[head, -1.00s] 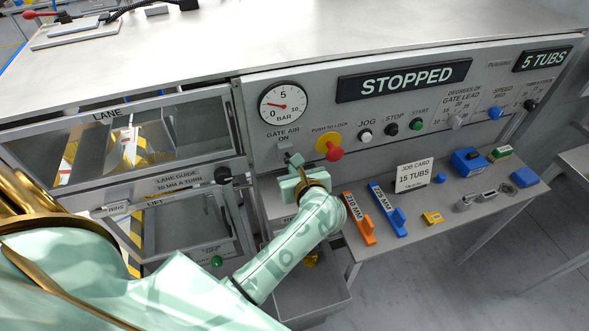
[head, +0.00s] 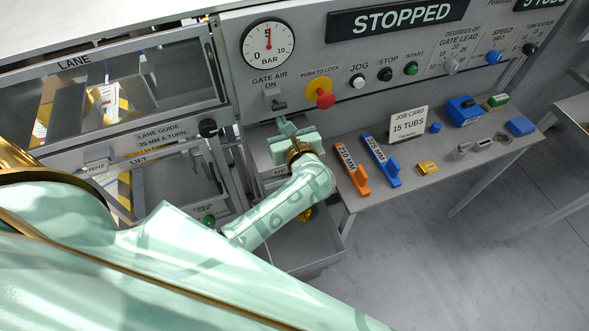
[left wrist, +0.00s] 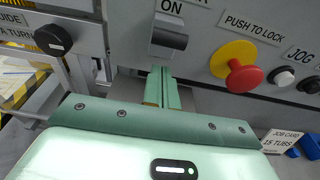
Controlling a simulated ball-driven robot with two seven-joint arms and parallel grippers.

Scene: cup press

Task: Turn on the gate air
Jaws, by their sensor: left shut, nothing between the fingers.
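The gate air switch (head: 276,101) is a grey lever on a plate under the label GATE AIR ON, on the panel's left part. In the left wrist view the lever (left wrist: 169,38) juts out at the lower part of its plate. The round pressure gauge (head: 268,45) above it has its red needle pointing straight up, near 5 bar. My left gripper (head: 281,122) is shut and empty, just below the switch. In the left wrist view its fingertips (left wrist: 163,76) appear just below the lever; I cannot tell whether they touch it. My right gripper is not in view.
Right of the switch are a red push-to-lock button (head: 325,98) on yellow, then jog, stop and start buttons. The display (head: 398,17) reads STOPPED. A shelf below holds orange (head: 352,171) and blue (head: 381,160) pieces and a job card (head: 408,123).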

